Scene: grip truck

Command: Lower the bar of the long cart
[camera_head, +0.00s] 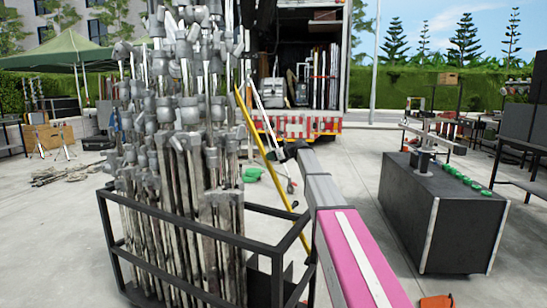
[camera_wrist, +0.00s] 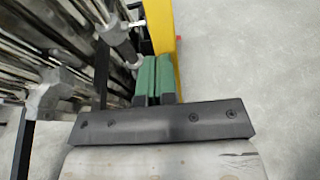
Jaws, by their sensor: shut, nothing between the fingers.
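The black-framed cart (camera_head: 278,276) stands at the left in the head view, packed with tall grey metal stands (camera_head: 190,150). A long yellow bar (camera_head: 254,128) slants along its right side, upper end to the left; my arm runs close to it. The yellow bar also shows in the wrist view (camera_wrist: 161,28), just beyond my gripper. My gripper (camera_wrist: 154,60) shows there with its green fingers shut and empty, close beside the bar; I cannot tell whether they touch. Metal stands fill the left of that view. The gripper's fingers are not clear in the head view.
A dark box (camera_head: 425,225) with green round pieces on top stands at the right. An open truck (camera_head: 300,125) is at the back. A green item (camera_head: 252,174) lies on the ground behind the cart.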

